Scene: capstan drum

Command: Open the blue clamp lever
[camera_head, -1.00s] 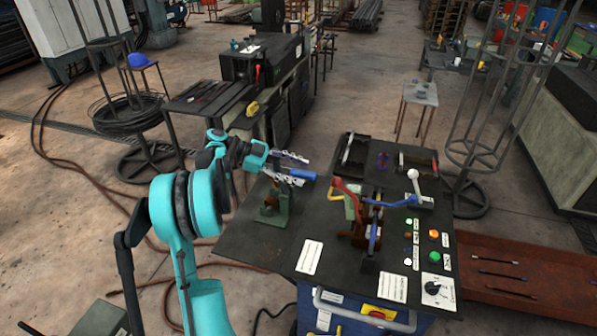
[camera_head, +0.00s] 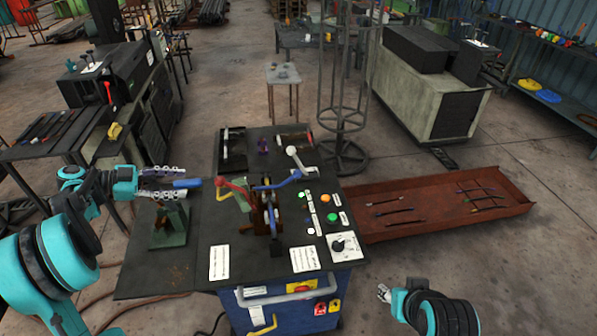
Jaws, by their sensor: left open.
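A green clamp (camera_head: 169,226) stands on the left part of the dark bench top, and a blue lever handle (camera_head: 187,183) shows above it. My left gripper (camera_head: 175,182) is open, its two fingers pointing right, one on each side of the handle in the picture. The handle's tip sticks out past the fingertips; its inner part is hidden, and I cannot tell whether the fingers touch it. My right gripper (camera_head: 383,292) is low at the right, apart from the bench; its jaw state is unclear.
A drum mechanism (camera_head: 265,218) with red, yellow and blue levers stands right of the clamp. A rusty tray (camera_head: 350,205) lies right of the bench.

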